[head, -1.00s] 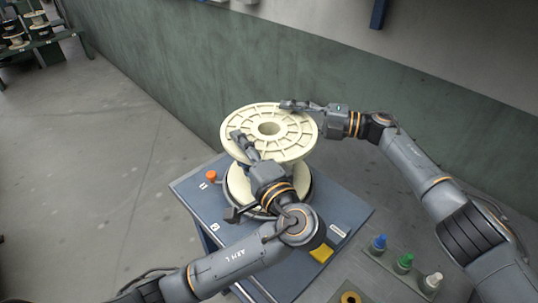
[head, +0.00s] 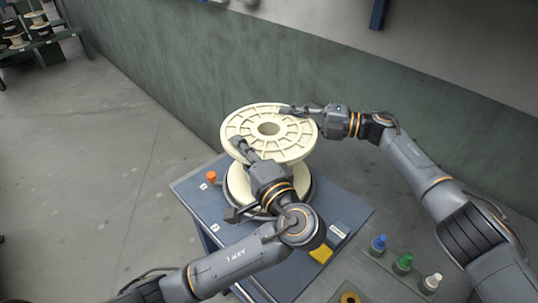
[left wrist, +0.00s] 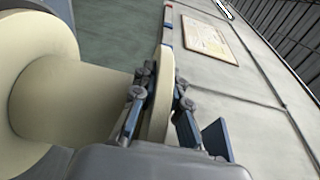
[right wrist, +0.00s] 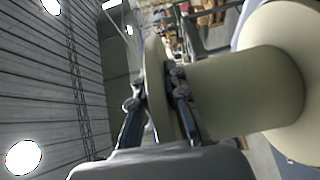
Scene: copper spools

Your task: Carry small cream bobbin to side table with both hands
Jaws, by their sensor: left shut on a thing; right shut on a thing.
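The small cream bobbin (head: 240,124) stands upright over the blue side table (head: 195,200) in the head view. Its ribbed top flange faces up and its lower flange is partly hidden by my left arm. My left gripper (head: 238,145) is shut on the near left rim of the top flange; the left wrist view shows the flange (left wrist: 158,110) between its fingers. My right gripper (head: 290,110) is shut on the far right rim; the right wrist view shows the flange (right wrist: 158,85) between its fingers. I cannot tell whether the bobbin's base touches the table.
An orange knob (head: 211,176) sits at the table's left corner. Blue (head: 379,242), green (head: 404,261) and white (head: 432,281) bottles stand at the lower right. A green wall (head: 330,85) runs behind. The floor at left is clear, with a spool rack (head: 40,40) far off.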

